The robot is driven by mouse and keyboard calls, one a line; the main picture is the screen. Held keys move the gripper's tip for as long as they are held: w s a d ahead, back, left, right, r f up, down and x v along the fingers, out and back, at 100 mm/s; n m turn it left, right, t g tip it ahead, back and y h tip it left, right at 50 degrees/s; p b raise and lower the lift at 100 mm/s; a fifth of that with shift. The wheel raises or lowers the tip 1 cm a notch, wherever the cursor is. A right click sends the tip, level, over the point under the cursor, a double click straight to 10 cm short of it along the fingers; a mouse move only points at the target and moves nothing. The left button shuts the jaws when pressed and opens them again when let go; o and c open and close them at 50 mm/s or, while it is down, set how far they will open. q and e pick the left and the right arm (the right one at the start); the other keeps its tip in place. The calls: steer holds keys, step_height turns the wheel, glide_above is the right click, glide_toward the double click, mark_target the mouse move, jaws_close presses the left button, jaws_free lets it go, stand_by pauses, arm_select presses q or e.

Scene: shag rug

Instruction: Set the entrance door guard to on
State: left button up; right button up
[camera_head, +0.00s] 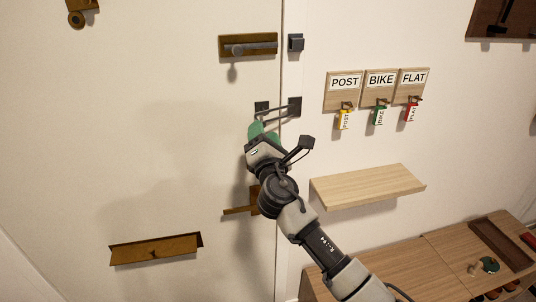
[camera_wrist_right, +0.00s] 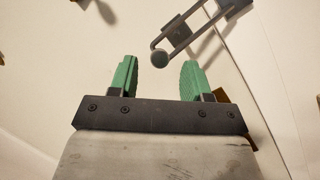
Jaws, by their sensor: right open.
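The entrance door guard (camera_head: 279,112) is a dark metal swing bar. It reaches left from a plate on the frame, across the door edge, towards a small dark plate (camera_head: 262,106) on the door. In the right wrist view the guard (camera_wrist_right: 185,37) is a narrow loop with a round knob (camera_wrist_right: 160,57) at its near end. I cannot tell whether the loop sits over a stud. My right gripper (camera_head: 262,131) is just below the guard's left end. Its green fingers (camera_wrist_right: 158,80) are open and empty, with the knob beyond the gap between them. My left gripper is out of view.
Above is a slide bolt (camera_head: 249,45) with its keeper (camera_head: 296,43). A brass handle (camera_head: 238,210) is partly behind my arm, and a letter slot (camera_head: 155,250) is lower left. A wooden shelf (camera_head: 368,186) and hanging keys (camera_head: 378,116) are on the right wall.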

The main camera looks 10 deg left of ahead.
steer(key=b+v, duration=0.1)
steer(key=v, duration=0.6)
steer(key=shift+s, duration=0.2)
